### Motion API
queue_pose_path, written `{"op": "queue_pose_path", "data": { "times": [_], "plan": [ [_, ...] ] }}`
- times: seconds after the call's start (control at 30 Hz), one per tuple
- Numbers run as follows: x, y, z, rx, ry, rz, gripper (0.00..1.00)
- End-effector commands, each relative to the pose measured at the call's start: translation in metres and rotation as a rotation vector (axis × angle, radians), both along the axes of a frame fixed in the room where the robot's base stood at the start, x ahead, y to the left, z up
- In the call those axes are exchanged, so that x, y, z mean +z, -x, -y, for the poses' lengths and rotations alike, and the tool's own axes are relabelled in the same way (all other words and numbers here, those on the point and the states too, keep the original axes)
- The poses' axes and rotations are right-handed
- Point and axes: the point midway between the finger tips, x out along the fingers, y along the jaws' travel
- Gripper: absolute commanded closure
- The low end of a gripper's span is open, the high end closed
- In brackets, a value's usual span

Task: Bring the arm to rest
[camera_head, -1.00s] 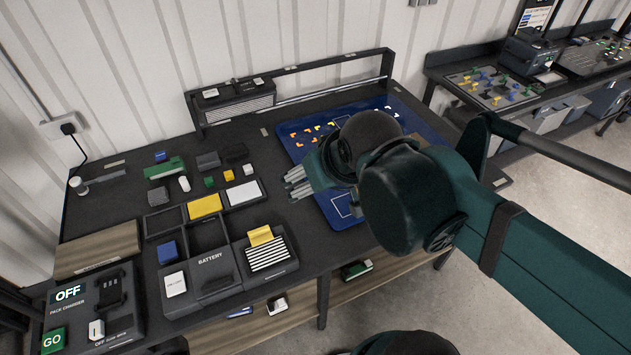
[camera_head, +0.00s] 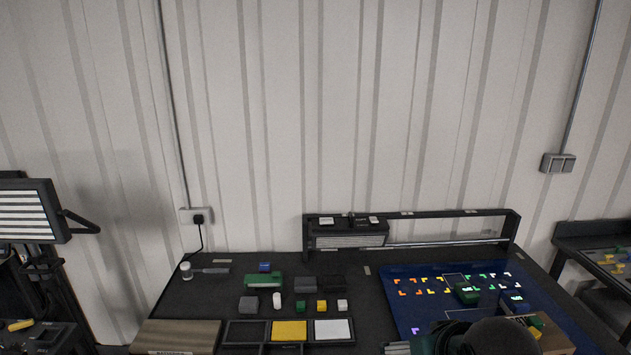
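My arm shows only in part at the bottom edge, right of centre, as a dark rounded link above the near part of the blue mat (camera_head: 398,318). The grey tips of my gripper (camera_head: 397,348) show at the bottom edge, just left of that link and near the mat's left side. The frame cuts them off, so I cannot tell whether they are apart or hold anything.
The dark bench (camera_head: 225,285) carries a green block (camera_head: 263,281), several small blocks and a tray with yellow (camera_head: 289,331) and white (camera_head: 332,329) pads. A green piece (camera_head: 466,293) and a cardboard box (camera_head: 553,338) are on the mat. A rack (camera_head: 347,240) stands behind.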

Motion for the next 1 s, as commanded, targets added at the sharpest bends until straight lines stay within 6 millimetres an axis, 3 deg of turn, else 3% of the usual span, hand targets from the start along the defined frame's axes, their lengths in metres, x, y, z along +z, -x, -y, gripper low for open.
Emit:
{"op": "queue_pose_path", "data": {
  "times": [0.03,0.1,0.3,1.0],
  "plan": [
    [-0.014,0.000,0.000,0.000,0.000,0.000,0.31],
    [-0.023,0.000,0.000,0.000,0.000,0.000,0.31],
    [-0.041,0.000,0.000,0.000,0.000,0.000,0.31],
    [-0.044,0.000,0.000,0.000,0.000,0.000,0.31]
  ]
}}
